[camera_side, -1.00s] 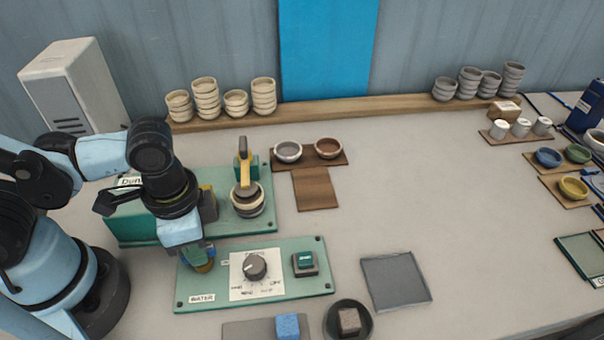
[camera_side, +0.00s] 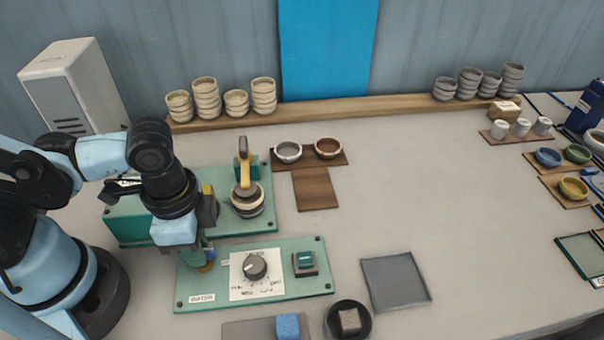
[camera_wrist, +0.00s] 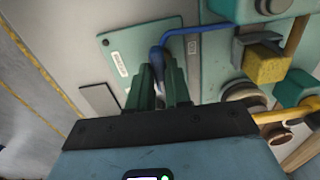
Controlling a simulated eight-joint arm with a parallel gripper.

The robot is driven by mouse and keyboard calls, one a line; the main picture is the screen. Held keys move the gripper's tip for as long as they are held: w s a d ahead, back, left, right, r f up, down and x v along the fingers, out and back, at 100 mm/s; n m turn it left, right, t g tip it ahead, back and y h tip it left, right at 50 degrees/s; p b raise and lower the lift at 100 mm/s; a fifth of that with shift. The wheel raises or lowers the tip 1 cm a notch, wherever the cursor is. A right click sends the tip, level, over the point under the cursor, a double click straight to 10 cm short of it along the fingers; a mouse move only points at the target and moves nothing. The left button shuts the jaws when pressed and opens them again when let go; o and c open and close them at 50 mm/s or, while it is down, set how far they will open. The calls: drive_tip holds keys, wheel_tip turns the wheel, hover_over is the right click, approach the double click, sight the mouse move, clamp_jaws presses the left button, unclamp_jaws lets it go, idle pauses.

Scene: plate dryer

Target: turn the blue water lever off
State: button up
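The blue water lever (camera_wrist: 194,31) shows in the wrist view as a bent blue rod with a thicker, darker blue handle (camera_wrist: 157,60) at its near end. My gripper (camera_wrist: 160,80) has its two green fingers on either side of that handle, with little gap visible. The fingertips look closed on it. In the side view my gripper (camera_side: 204,258) points down at the left end of the green panel (camera_side: 222,298). Only a small patch of blue (camera_side: 211,251) shows beside the fingers there; the rest of the lever is hidden.
The panel also carries a grey dial (camera_side: 255,266) and a green switch (camera_side: 305,261). Behind it stands a green machine with a yellow lever (camera_side: 246,174). The table centre is clear.

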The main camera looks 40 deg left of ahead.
drive_tip(key=o, duration=0.4)
drive_tip(key=shift+c, duration=0.2)
drive_tip(key=shift+r, duration=0.1)
wheel_tip(320, 180, up, 12)
idle(0.7)
drive_tip(key=w+a+f+n+t, duration=0.2)
drive_tip(key=w+a+n+t, duration=0.5)
drive_tip(key=w+a+n, duration=0.2)
drive_tip(key=w+a, duration=0.2)
drive_tip(key=w, duration=0.1)
drive_tip(key=shift+a, duration=0.2)
